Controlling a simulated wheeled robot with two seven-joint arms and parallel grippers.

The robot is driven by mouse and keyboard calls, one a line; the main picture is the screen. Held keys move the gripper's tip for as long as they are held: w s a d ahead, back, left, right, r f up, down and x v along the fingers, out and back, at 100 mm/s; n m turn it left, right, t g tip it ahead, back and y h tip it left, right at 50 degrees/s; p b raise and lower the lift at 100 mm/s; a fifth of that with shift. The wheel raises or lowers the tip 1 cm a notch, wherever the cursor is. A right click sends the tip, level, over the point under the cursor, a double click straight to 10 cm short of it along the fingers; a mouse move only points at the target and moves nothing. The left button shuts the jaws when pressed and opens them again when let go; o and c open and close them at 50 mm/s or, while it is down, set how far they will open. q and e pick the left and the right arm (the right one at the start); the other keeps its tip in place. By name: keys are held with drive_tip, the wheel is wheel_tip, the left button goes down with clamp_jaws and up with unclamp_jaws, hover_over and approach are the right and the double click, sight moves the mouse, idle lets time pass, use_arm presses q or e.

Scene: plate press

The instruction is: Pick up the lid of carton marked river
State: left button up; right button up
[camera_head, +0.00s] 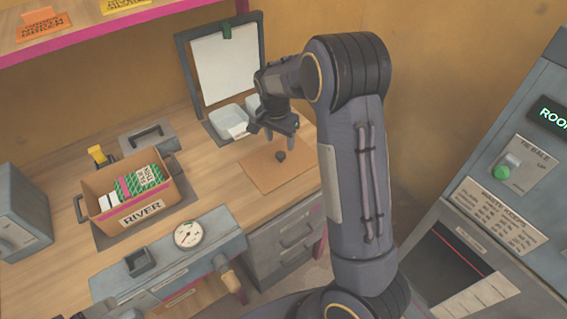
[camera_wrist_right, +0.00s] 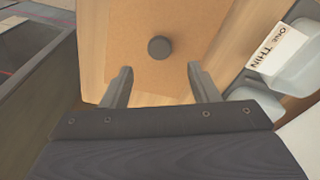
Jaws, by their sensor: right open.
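The open carton marked RIVER (camera_head: 143,213) stands on the wooden bench at the left, with green-patterned and white packets inside. A flat brown lid (camera_head: 262,172) with a dark round knob (camera_head: 281,156) lies on the bench to its right. The lid (camera_wrist_right: 190,28) and knob (camera_wrist_right: 158,47) also show in the right wrist view. My right gripper (camera_head: 276,131) is above the lid, open and empty. In its wrist view the gripper (camera_wrist_right: 160,76) has its fingers apart, with the knob beyond the tips, roughly centred between them. My left gripper is not in view.
White trays (camera_head: 229,120), one labelled, sit behind the lid, near a framed white board (camera_head: 223,67). A dial scale (camera_head: 188,234) is at the bench front. A grey cabinet (camera_head: 18,215) stands left; a grey machine (camera_head: 510,180) stands right.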

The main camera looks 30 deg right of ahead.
sight(281, 154)
wheel_tip(281, 154, down, 6)
drive_tip(key=shift+w+d+p, duration=0.1)
drive_tip(key=shift+p, duration=0.65)
clamp_jaws()
